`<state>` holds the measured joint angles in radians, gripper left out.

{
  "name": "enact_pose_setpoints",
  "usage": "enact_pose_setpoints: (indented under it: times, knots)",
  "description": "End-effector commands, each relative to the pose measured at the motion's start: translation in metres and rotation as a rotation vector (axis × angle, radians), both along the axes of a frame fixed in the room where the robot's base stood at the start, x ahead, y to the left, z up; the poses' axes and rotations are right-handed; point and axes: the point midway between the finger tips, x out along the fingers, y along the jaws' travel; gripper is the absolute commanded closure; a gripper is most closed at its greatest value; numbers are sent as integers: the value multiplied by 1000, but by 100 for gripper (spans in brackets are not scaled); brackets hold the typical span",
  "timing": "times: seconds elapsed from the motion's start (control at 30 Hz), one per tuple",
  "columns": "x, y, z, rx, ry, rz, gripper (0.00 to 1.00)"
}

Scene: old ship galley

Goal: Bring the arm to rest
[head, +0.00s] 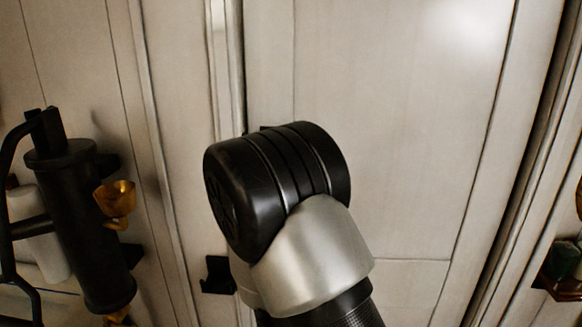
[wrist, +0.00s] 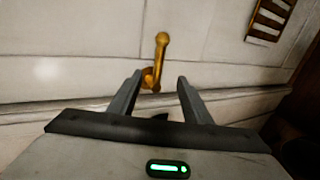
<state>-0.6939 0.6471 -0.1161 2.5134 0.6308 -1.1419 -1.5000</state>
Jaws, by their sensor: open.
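My arm (head: 315,255) rises in the middle of the head view, with a black joint and a silver link in front of a pale panelled door or wall (head: 400,110). My gripper does not show in the head view. In the wrist view my gripper (wrist: 157,82) is open, its two dark fingers apart. A brass handle (wrist: 161,48) shows between and beyond the fingertips on the pale panel. I cannot tell whether the fingers touch it. Nothing is seen held.
A black cylinder with a bracket (head: 80,220) hangs at the left of the head view, with a brass cup-shaped fitting (head: 115,198) beside it. A small shelf with objects (head: 562,265) is at the right edge. A brass slatted vent (wrist: 268,20) is at the wrist view's upper right.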

Motion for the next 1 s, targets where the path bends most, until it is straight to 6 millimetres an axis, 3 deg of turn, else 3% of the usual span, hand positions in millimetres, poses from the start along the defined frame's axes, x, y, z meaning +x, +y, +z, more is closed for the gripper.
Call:
enact_pose_setpoints:
  times: [0.33, 0.47, 0.63, 0.77, 0.87, 1.0]
  knots:
    - [1, 0, 1, 9, 2, -4, 55]
    - [6, 0, 12, 130, 43, -39, 55]
    - [9, -1, 54, 487, 180, -144, 55]
    - [-6, -9, 97, 743, 304, -244, 55]
    - [-29, -24, 131, 894, 389, -335, 55]
    - [-75, -55, 174, 1040, 476, -504, 55]
